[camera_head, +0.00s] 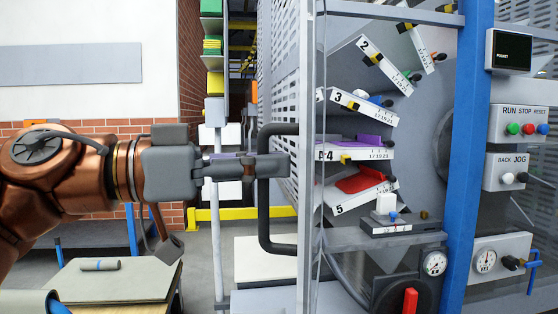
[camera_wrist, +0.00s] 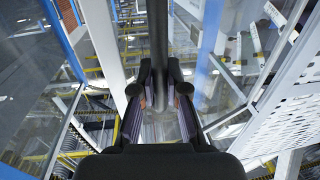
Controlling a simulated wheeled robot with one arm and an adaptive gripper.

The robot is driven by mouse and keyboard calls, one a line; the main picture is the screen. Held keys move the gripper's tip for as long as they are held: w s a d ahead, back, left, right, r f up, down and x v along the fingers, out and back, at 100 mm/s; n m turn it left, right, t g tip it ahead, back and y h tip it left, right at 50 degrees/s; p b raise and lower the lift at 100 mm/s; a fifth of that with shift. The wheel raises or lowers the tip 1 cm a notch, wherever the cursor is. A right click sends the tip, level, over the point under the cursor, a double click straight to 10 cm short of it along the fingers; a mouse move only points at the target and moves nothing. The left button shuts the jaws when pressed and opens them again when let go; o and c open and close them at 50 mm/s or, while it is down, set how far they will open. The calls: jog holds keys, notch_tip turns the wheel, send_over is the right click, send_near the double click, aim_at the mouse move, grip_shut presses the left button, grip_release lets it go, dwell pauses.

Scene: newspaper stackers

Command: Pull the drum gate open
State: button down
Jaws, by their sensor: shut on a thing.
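My gripper (camera_head: 262,167) reaches in from the left and is shut on the upright of the dark, bracket-shaped handle (camera_head: 265,215) of the drum gate. In the wrist view, the dark handle bar (camera_wrist: 158,40) runs between the fingers of my gripper (camera_wrist: 160,88). The drum gate, a grey frame (camera_head: 306,130) with perforated mesh, shows steeply from the side. Behind and right of it is the drum, with numbered pockets 2 to 5 (camera_head: 363,192) holding coloured items. I cannot tell how far the gate stands from its closed position.
A blue post (camera_head: 468,160) stands right of the drum, with RUN, STOP, RESET buttons (camera_head: 520,128), a BACK/JOG box (camera_head: 513,172) and gauges. A low table (camera_head: 115,282) with a small roll is at lower left. A yellow rail (camera_head: 240,213) runs along the floor behind.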

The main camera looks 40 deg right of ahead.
jog(key=shift+w+a+r, duration=0.1)
jog(key=shift+w+a, duration=0.05)
jog(key=c, duration=1.2)
grip_release()
notch_tip(320, 180, up, 9)
jog(key=shift+f, duration=0.1)
